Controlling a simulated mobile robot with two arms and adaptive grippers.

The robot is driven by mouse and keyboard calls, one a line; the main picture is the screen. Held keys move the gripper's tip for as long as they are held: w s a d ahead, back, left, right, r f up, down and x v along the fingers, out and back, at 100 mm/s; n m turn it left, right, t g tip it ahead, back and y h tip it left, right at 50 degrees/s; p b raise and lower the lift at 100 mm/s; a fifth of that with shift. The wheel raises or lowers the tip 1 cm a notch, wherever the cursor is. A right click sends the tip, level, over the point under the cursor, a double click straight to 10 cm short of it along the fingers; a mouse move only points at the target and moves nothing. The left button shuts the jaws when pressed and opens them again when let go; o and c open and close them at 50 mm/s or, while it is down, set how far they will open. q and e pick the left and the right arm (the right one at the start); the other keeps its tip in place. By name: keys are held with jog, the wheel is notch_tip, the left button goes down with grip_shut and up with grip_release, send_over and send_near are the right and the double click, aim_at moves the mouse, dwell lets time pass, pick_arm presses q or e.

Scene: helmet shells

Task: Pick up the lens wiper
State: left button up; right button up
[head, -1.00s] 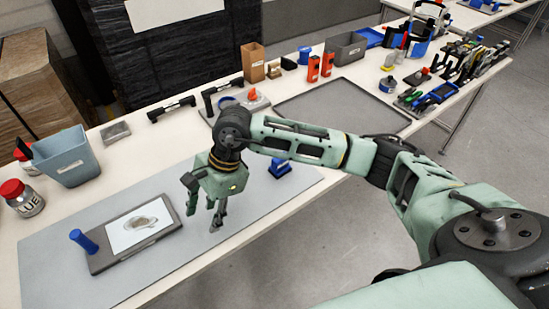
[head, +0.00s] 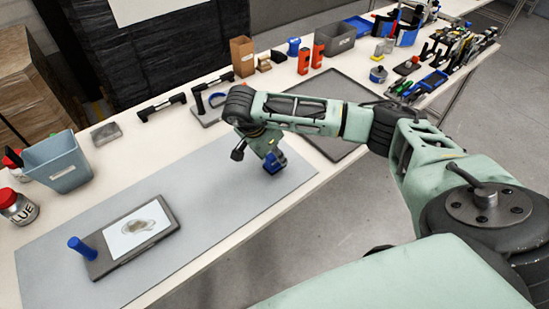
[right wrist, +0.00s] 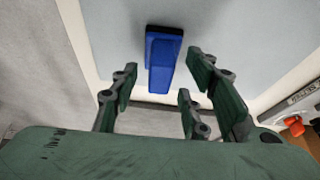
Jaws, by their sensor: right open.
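A blue block with a dark strip along one edge, which looks like the lens wiper (head: 275,164), is on the right end of the grey mat. My right gripper (head: 262,149) is over it in the head view and partly covers it. In the right wrist view the lens wiper (right wrist: 161,62) lies ahead of my open right gripper (right wrist: 162,88), about midway between the fingers. The fingers look apart from it, and nothing is between their tips. My left gripper is not in view.
A grey-blue bin (head: 60,164) and a jar (head: 17,207) stand at left. Black handles (head: 162,105) and small boxes line the back. The mat's middle is clear.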

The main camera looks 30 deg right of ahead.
jog(key=shift+d+f, duration=0.15)
jog(key=shift+f, duration=0.15)
jog(key=shift+c, duration=0.3)
grip_shut()
jog(key=shift+r+b, duration=0.3)
jog(key=shift+r, duration=0.25)
notch_tip(320, 180, up, 3)
jog(key=shift+w+f+b, duration=0.1)
jog(key=shift+b, duration=0.4)
jog(key=s+d+r+b, duration=0.2)
jog(key=s+r, duration=0.5)
jog(key=s, duration=0.4)
jog(key=shift+s+d, duration=0.15)
jog(key=shift+d, duration=0.7)
